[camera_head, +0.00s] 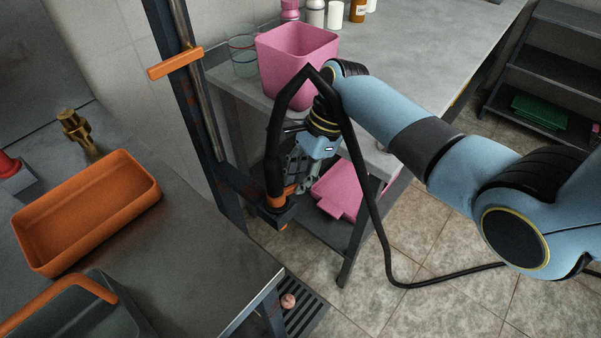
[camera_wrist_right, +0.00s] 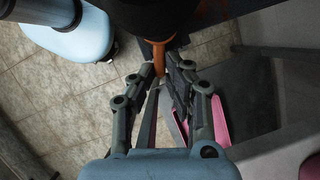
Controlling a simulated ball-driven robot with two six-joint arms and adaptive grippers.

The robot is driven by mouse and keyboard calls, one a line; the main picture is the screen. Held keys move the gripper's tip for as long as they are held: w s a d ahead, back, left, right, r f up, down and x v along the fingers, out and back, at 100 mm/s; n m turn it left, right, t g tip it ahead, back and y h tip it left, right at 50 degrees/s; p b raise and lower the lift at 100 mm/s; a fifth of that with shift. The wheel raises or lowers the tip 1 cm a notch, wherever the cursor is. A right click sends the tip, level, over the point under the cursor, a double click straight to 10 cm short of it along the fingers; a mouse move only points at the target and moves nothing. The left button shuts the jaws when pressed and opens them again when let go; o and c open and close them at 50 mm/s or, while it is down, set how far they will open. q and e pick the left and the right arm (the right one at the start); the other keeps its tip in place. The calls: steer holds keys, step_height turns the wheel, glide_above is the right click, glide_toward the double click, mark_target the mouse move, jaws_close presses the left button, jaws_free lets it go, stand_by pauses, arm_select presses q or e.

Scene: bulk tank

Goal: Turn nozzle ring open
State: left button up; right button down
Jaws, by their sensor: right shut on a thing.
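The nozzle ring (camera_head: 283,193) is the orange band low on the black hose nozzle (camera_head: 274,150), which stands nearly upright in a dark bracket on the post. My right gripper (camera_head: 294,180) reaches down beside the nozzle, its fingers partly hidden against the dark background. In the right wrist view, an orange part of the ring (camera_wrist_right: 158,54) lies between the fingertips of my right gripper (camera_wrist_right: 161,72), which is shut on it. The dark nozzle body covers the top of that view. My left gripper is not in view.
A rusty dark post (camera_head: 190,90) with an orange handle (camera_head: 175,63) stands behind the nozzle. The black hose (camera_head: 365,190) loops over my right wrist down to the floor. A pink bucket (camera_head: 292,60) stands on the grey table; an orange tray (camera_head: 90,215) sits at left.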

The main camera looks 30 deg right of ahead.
steer(key=shift+w, duration=0.15)
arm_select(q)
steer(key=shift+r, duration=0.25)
arm_select(e)
steer(key=shift+n, duration=0.3)
steer(key=c, duration=1.4)
jaws_free()
steer(key=shift+o, duration=0.2)
steer(key=v, duration=1.2)
steer(key=shift+f, duration=0.15)
